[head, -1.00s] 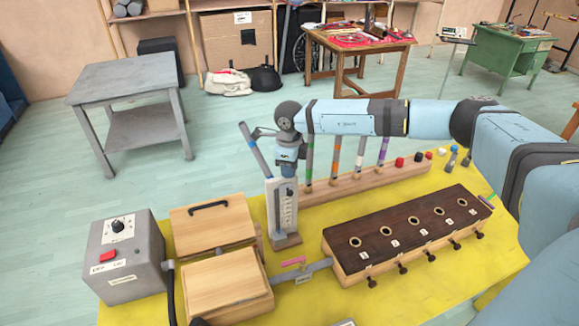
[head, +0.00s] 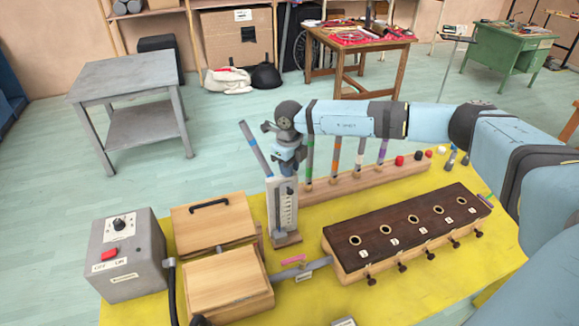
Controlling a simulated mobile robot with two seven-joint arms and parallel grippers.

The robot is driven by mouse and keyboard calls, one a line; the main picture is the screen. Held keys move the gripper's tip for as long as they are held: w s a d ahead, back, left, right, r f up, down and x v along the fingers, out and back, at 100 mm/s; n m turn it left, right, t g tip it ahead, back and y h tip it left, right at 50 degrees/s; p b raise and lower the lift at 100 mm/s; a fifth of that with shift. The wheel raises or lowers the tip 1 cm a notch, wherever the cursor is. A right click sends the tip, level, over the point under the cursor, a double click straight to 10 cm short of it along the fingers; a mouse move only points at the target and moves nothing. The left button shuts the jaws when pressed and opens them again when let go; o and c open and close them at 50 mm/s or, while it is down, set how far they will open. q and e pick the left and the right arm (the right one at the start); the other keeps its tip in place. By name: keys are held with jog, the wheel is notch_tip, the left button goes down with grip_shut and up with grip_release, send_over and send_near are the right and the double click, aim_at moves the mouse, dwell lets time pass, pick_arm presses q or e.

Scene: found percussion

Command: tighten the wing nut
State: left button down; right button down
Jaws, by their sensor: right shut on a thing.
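My right gripper (head: 287,171) points down at the top of an upright grey-white post (head: 285,205) with a slotted, marked face. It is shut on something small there. The wing nut itself cannot be made out; the gripper and wrist cover that spot. A tilted grey rod with a blue band (head: 257,149) rises to the left from the top of the post. My left gripper is not in view.
Behind the post, a wooden rail (head: 400,175) carries several colour-banded sticks. A dark-topped block with holes (head: 405,229) lies right. Wooden boxes (head: 228,283) and a grey switch box (head: 125,254) stand left. The yellow table (head: 440,272) is bare at front right.

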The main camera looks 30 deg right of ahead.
jog(key=m, duration=0.3)
jog(key=shift+m+p, duration=0.35)
jog(key=shift+m, duration=0.05)
jog(key=m, duration=0.2)
jog(key=shift+a+r+m+p, duration=0.1)
jog(key=shift+m+p, duration=0.2)
jog(key=shift+p, duration=0.05)
jog(key=shift+m, duration=0.8)
jog(key=m+p, duration=0.1)
jog(key=m, duration=0.1)
jog(key=shift+m, duration=1)
